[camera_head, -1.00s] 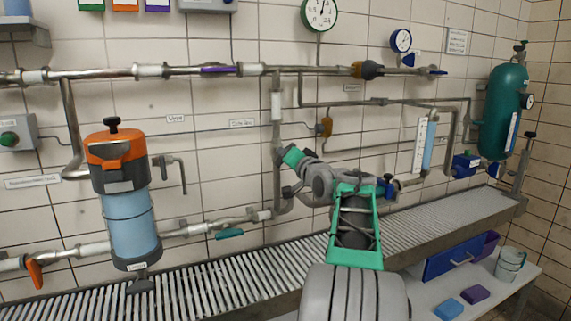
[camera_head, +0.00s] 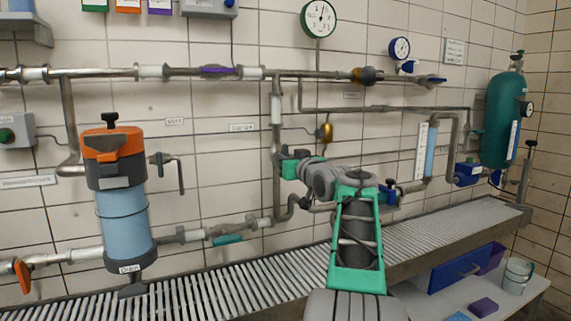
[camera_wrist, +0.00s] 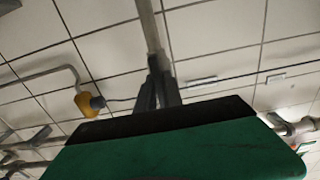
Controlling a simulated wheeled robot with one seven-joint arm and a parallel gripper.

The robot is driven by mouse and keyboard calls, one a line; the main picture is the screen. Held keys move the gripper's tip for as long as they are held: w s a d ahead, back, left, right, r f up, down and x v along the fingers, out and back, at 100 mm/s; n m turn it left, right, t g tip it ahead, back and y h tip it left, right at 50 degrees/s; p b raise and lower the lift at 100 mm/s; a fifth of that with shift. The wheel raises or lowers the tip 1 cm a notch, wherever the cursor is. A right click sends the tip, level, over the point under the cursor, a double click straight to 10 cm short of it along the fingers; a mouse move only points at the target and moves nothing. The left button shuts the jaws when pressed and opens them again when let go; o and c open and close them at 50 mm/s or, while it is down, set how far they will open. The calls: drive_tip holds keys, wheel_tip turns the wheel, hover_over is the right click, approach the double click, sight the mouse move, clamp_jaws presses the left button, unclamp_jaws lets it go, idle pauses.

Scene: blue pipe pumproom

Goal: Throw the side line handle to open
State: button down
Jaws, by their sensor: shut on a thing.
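My gripper (camera_head: 281,163) is at the upright side-line pipe (camera_head: 277,110), right of and below a small wall label (camera_head: 242,127) whose words are hard to read. In the wrist view my gripper's dark fingers (camera_wrist: 158,92) are close together in front of a grey upright pipe (camera_wrist: 149,28). The jaws are shut on what I take to be the side line handle. The handle is hidden by the fingers and the green gripper body, so its angle cannot be told.
A brass-coloured fitting (camera_head: 326,132) sits right of the pipe; it also shows in the wrist view (camera_wrist: 88,103). A teal lever (camera_head: 228,240) is on the lower pipe. An orange-topped filter (camera_head: 120,200) stands at left. A slatted bench (camera_head: 230,292) runs below the pipes.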

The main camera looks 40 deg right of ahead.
idle(0.4)
drive_tip(key=c, duration=1.5)
unclamp_jaws()
drive_tip(key=v, duration=0.7)
drive_tip(key=shift+s+a, duration=0.15)
drive_tip(key=shift+s, duration=0.2)
